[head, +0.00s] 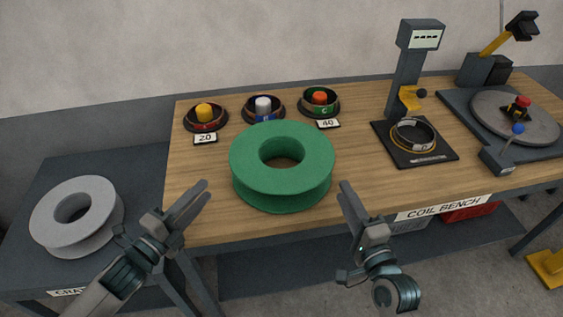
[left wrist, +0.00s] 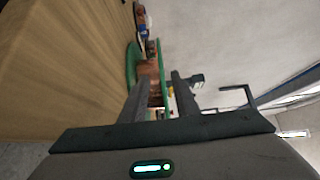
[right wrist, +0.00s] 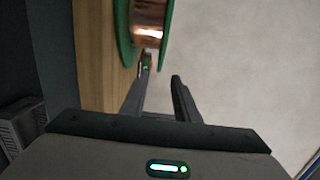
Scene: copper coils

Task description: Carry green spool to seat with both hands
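The green spool (head: 300,186) lies flat near the front edge of the wooden bench, its hole facing up. It shows edge-on beyond the fingers in the left wrist view (left wrist: 131,66) and the right wrist view (right wrist: 124,35), with copper winding between its flanges. My left gripper (head: 203,192) is open and empty at the spool's front left, apart from it. My right gripper (head: 346,192) is open and empty at its front right, also apart. A grey round plate (head: 487,112) with a red-topped hub stands at the bench's right; I cannot tell whether it is the seat.
Small coil dishes with yellow (head: 204,111), white (head: 263,105) and red (head: 320,98) centres stand behind the spool. A dark scale-like stand (head: 405,75) with a ringed base lies between spool and plate. A grey spool (head: 62,235) rests on a lower left table.

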